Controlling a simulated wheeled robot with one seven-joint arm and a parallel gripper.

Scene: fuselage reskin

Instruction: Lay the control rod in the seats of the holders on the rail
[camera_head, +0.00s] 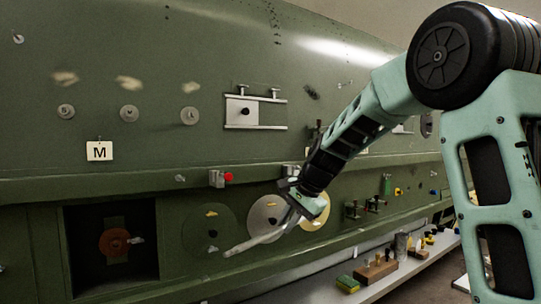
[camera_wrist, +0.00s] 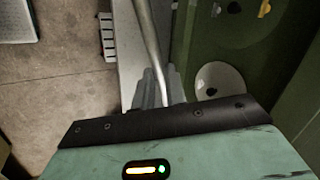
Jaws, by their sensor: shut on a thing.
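The control rod (camera_head: 258,241) is a thin grey bar. My gripper (camera_head: 293,212) is shut on it near one end, and the rod slants down to the left in front of the fuselage. In the wrist view the rod (camera_wrist: 151,38) runs up from between the grey fingers (camera_wrist: 158,92) to the top edge. Another light holder (camera_head: 289,171) is partly hidden behind my arm. The rod is clear of both holders; their seats are too small to make out.
A square dark opening (camera_head: 84,256) lies at lower left. Round discs (camera_head: 262,212) are on the panel behind the rod. Several brackets and knobs (camera_head: 364,208) stick out at right.

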